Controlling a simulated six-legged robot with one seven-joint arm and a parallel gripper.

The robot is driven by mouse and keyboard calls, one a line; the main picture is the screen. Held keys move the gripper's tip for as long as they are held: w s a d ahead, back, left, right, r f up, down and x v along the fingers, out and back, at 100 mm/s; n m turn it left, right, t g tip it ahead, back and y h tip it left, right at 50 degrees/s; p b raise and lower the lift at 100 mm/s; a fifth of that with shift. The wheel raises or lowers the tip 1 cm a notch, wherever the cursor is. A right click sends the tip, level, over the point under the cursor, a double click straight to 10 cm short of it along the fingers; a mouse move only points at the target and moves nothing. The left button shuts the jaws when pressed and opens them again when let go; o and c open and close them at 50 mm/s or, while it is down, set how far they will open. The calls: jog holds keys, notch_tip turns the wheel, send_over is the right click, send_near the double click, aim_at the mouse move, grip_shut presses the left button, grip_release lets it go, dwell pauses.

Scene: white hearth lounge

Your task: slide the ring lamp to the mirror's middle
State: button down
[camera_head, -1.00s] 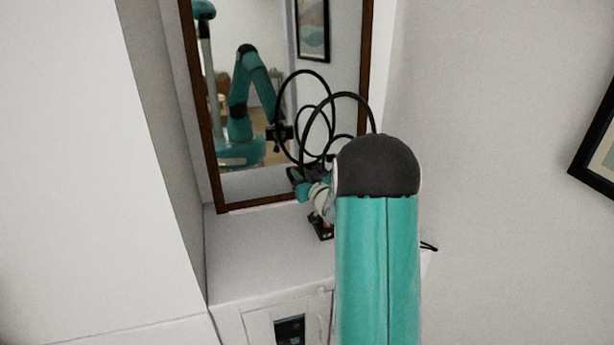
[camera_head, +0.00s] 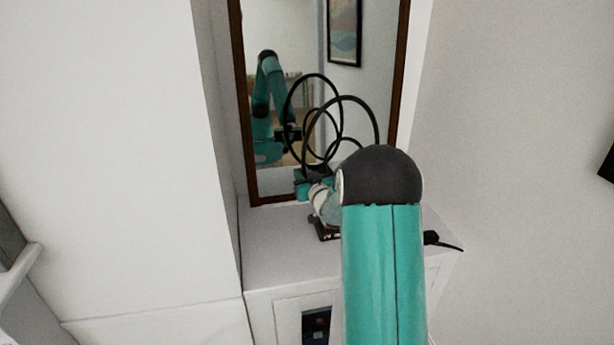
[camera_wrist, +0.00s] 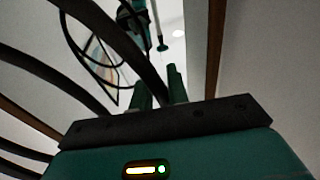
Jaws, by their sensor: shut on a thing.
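The ring lamp (camera_head: 345,97) is made of thin black hoops and stands upright on the white cabinet top, before the mirror (camera_head: 355,90). Its front hoop is right of the mirror's middle as seen here, and its reflection overlaps it on the left. My arm hides the lamp's lower right part. In the wrist view, my gripper (camera_wrist: 160,91) is shut on a dark curved bar of the ring lamp (camera_wrist: 112,38), which runs down between the green fingers. In the head view the fingertips are too small and covered to make out.
The mirror has a brown wooden frame (camera_head: 238,80). The cabinet top (camera_head: 272,245) is bare at front left. A black cord (camera_head: 445,241) lies at its right edge. A tall white wall block (camera_head: 110,150) closes the left side.

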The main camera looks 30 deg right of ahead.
jog(key=shift+a, duration=0.25)
jog(key=shift+w, duration=0.1)
jog(key=c, duration=1.3)
grip_release()
jog(key=shift+d, duration=0.15)
jog(key=s, duration=0.4)
jog(key=s+a, duration=0.1)
jog(key=s, duration=0.8)
jog(key=shift+s+a, duration=0.35)
jog(key=shift+s, duration=0.05)
